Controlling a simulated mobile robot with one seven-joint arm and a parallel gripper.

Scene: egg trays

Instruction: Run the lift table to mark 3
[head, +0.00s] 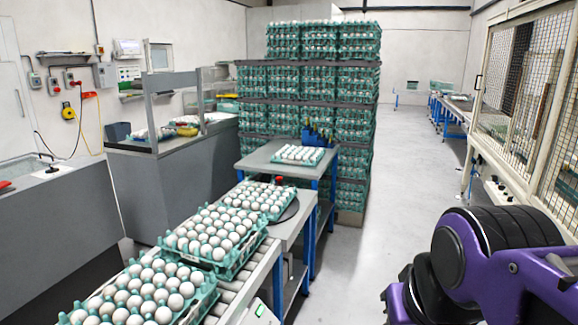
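No table in the head view carries a readable mark or scale, so I cannot tell for sure which one is the lift table. A grey-topped table with blue legs (262,160) stands in the middle and bears one tray of white eggs (299,155). A red knob (279,180) shows at its near edge, beside the conveyor. A small white and green panel (260,311) is at the bottom, by the conveyor's right side. My purple and black arm (500,262) fills the lower right. My gripper is not in view.
A roller conveyor (238,283) in front carries several green egg trays. Tall stacks of egg trays (357,122) stand behind the table. A mesh-fronted machine (520,185) lines the right, grey counters (160,190) the left. The floor (385,215) between stacks and machine is clear.

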